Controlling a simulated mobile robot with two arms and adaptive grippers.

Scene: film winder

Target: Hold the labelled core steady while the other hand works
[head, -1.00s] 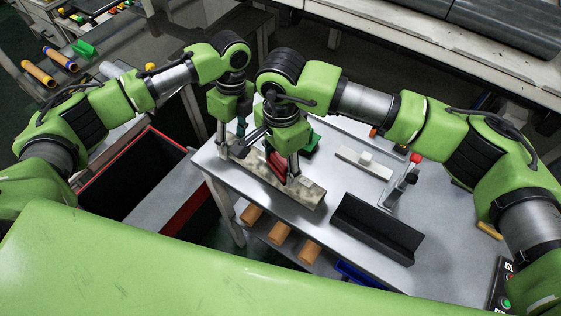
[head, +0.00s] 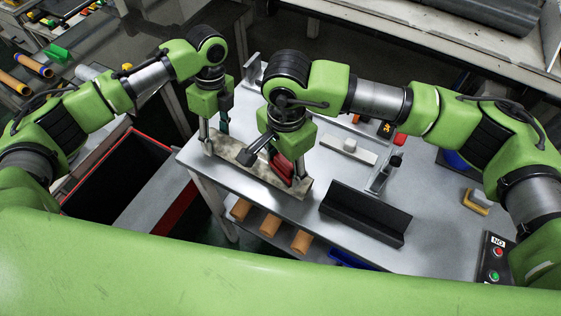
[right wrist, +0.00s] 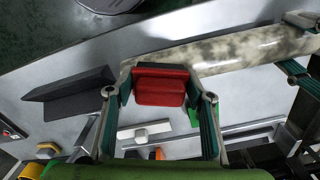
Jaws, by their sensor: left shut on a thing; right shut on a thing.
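The core (head: 233,156) is a long, mottled grey-beige cylinder lying along the table's left edge; any label on it cannot be made out. My left gripper (head: 216,140) is shut on the core near its far end; its fingers straddle the core in the right wrist view (right wrist: 294,45). My right gripper (head: 276,166) is shut on a red block-like tool (head: 284,171), low over the near end of the core. In the right wrist view the red tool (right wrist: 160,90) sits between the fingers, in front of the core (right wrist: 245,52); whether it touches the core cannot be told.
A black trough (head: 365,215) lies right of the core. Behind it are a white block on a plate (head: 347,150) and a small upright stand (head: 385,173). A button panel (head: 495,257) is at right. Orange rolls (head: 270,222) lie on the lower shelf. A red-edged bin (head: 85,185) stands left.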

